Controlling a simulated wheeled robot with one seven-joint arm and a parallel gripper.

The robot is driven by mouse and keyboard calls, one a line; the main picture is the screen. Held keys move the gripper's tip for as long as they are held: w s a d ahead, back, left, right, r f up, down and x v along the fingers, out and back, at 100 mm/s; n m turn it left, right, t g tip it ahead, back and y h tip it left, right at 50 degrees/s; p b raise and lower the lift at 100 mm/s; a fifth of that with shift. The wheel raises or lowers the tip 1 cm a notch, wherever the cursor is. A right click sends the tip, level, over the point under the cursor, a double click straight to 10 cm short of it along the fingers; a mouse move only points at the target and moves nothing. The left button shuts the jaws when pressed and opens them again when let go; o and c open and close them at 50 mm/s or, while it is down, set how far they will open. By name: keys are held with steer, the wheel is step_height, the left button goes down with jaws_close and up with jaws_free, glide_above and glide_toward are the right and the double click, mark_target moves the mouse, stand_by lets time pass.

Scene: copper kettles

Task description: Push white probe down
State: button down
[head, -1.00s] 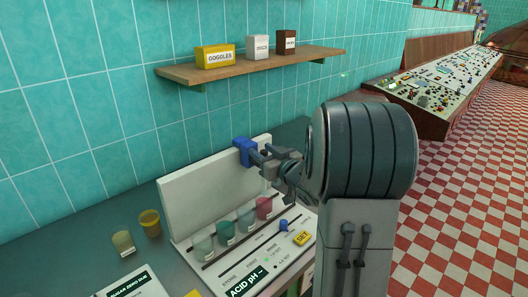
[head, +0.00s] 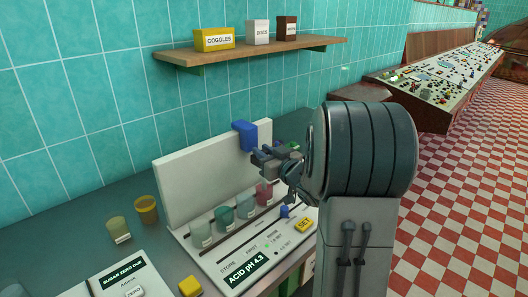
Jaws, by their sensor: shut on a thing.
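The acid pH station has a white back panel (head: 200,172) with a blue block (head: 242,136) near its top right. My gripper (head: 262,160) is just below and right of that block, shut on the upper part of the white probe. The probe (head: 263,182) is small and mostly hidden by the gripper; a pale piece of it shows below the fingers, at the red beaker (head: 265,194). I cannot tell how deep its tip is.
Several beakers stand in a row left of the red one. A blue knob (head: 284,211) and a yellow SET button (head: 305,225) are on the station front. Two loose cups (head: 147,209) stand left on the counter. A shelf (head: 245,55) with boxes hangs above.

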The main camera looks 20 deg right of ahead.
steer(key=shift+s+f+b, duration=0.1)
steer(key=shift+f+b, duration=0.25)
steer(key=shift+f, duration=0.65)
steer(key=c, duration=1.3)
jaws_free()
steer(key=shift+d, duration=0.1)
steer(key=b+v, duration=0.1)
steer(key=v, duration=1.2)
steer(key=shift+s, duration=0.35)
steer(key=shift+r, duration=0.1)
